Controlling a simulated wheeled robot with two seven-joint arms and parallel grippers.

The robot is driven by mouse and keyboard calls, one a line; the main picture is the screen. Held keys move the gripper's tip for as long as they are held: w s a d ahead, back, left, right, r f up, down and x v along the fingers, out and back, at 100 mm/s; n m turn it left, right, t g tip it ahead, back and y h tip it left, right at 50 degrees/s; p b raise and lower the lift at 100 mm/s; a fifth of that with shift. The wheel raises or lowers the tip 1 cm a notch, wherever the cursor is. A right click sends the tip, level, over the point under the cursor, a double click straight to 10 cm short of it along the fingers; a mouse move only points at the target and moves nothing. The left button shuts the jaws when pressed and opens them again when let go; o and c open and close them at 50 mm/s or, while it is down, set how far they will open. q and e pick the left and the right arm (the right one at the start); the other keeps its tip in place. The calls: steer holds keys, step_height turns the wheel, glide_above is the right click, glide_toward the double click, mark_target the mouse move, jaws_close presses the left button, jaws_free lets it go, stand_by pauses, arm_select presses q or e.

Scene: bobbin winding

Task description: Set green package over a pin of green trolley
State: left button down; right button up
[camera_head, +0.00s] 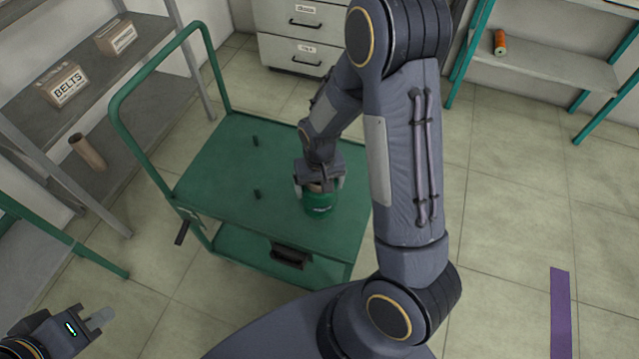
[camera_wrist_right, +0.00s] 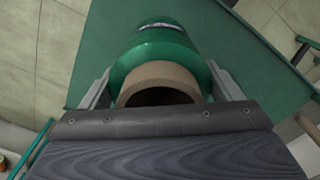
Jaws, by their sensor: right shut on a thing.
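The green package (camera_head: 319,205) is a green wound bobbin with a brown core tube. My right gripper (camera_head: 319,184) is shut on it from above, over the right part of the green trolley's top (camera_head: 215,165). In the right wrist view the package (camera_wrist_right: 160,50) lies between the two fingers, its tube's open end (camera_wrist_right: 160,92) facing the camera. I cannot tell whether it touches the deck or has a pin under it. My left gripper (camera_head: 98,322) is at the bottom left, away from the trolley.
The trolley's tall handle (camera_head: 150,90) rises at its left. Grey shelves with a BELTS box (camera_head: 62,84) stand at the left. A drawer cabinet (camera_head: 300,38) is behind. A shelf with an orange spool (camera_head: 500,43) is at the upper right. Floor on the right is clear.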

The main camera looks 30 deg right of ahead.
steer(key=shift+f+b, duration=0.65)
steer(key=shift+f, duration=0.35)
steer(key=shift+f+b, duration=1.1)
steer(key=shift+f, duration=0.1)
steer(key=o, duration=1)
step_height(320, 180, up, 8)
steer(key=shift+f+p, duration=0.1)
steer(key=shift+p, duration=0.35)
